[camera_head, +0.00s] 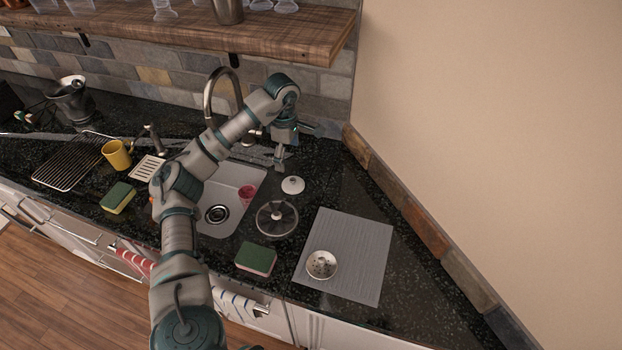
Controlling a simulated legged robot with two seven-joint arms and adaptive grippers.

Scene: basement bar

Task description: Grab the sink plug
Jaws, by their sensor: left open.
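A small white round piece with a raised knob (293,185), which looks like the sink plug, lies on the dark counter right of the sink (218,222). My left arm reaches in from the lower left and over the sink. My left gripper (280,163) is open and empty, pointing down, above and slightly left of the white piece in the picture. It appears apart from it; the exact height is hard to tell. The sink's drain (216,214) shows in the basin. My right gripper is not in view.
A round lid-like disc with a knob (277,218) lies just below the white piece. A green sponge (256,259) and a grey mat (352,238) with a perforated strainer (321,264) are nearer. The faucet (211,92) stands behind.

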